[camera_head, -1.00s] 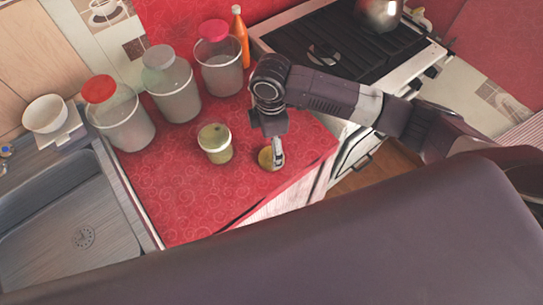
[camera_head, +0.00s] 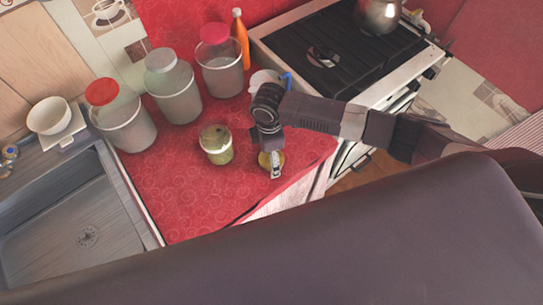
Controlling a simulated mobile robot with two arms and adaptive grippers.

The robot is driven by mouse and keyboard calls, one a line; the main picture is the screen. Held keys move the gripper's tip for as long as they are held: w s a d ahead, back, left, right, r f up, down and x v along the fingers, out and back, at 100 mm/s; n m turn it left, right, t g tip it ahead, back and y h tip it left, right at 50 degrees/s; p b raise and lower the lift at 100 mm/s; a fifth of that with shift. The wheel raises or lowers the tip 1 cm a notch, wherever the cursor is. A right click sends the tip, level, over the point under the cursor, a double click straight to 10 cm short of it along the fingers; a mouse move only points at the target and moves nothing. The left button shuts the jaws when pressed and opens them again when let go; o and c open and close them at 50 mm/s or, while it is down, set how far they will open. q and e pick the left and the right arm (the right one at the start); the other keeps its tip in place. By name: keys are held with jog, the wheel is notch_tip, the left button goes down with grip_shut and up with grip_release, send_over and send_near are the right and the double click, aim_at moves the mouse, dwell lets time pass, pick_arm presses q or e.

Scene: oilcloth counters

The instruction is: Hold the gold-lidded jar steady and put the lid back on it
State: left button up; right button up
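The small jar (camera_head: 216,150) stands upright on the red patterned counter, with a greenish-tan top and no hand on it. The gold lid (camera_head: 264,161) lies to its right near the counter's front edge, partly hidden by my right gripper. My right gripper (camera_head: 274,164) comes in from the right and points down at the lid. A finger overlaps the lid in the picture; I cannot tell whether it touches or grips it. My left gripper is not in view.
A sink (camera_head: 60,220) lies left and a stove (camera_head: 335,45) right. The counter front-left of the jar is clear.

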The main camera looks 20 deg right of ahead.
jog(key=c, duration=0.9)
jog(key=shift+r, duration=0.1)
notch_tip(320, 180, up, 20)
jog(key=b, duration=0.2)
dwell(0.4)
